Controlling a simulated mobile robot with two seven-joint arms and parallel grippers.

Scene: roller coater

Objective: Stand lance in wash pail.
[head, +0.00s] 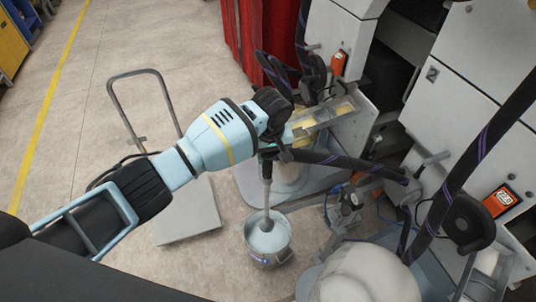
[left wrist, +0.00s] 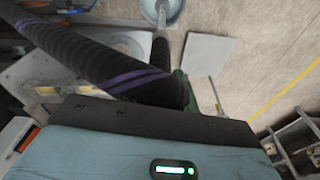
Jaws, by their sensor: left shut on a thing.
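The lance (head: 267,188) is a thin grey rod with a dark top and a wider lower end, roughly upright. The wash pail (head: 262,259) is a grey metal bucket on the floor, with pale contents. The lance's lower end overlaps the pail's opening; I cannot tell whether it touches the bottom. My left gripper (head: 275,118) is above the pail, shut on the lance's upper part; its fingers are mostly hidden. In the left wrist view the pail (left wrist: 176,20) shows at the top edge, behind a thick black hose (left wrist: 100,62) with a purple stripe. My right gripper is not in view.
A flat grey trolley (head: 188,212) stands left of the pail. The white machine (head: 470,75) with hoses fills the right side. A pale rounded drum (head: 365,275) is at the lower right. Open floor (head: 110,110) lies to the left.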

